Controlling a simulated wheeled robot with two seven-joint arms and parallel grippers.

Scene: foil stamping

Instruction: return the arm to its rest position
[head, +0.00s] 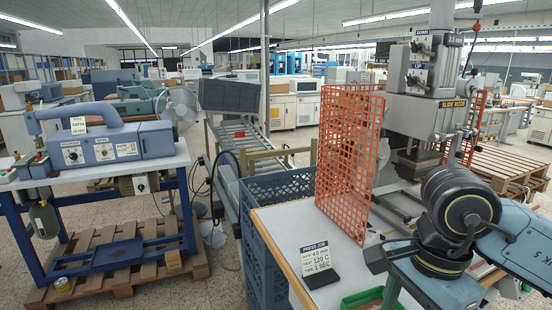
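My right arm comes in from the right edge, with black ringed joints and blue-grey links. What looks like my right gripper (386,262) is at the arm's near end, over the front of the white press table (285,225). Its fingers are partly hidden by the arm, and I cannot tell whether they are open or shut. I see nothing held in it. My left arm and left gripper are not in view.
A grey stamping press (425,110) with an orange mesh guard (350,160) stands close behind my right arm. A press job card (316,258) and a green tray (365,300) are on the table. A blue crate (262,245) stands left of it. A blue machine (120,142) is at left.

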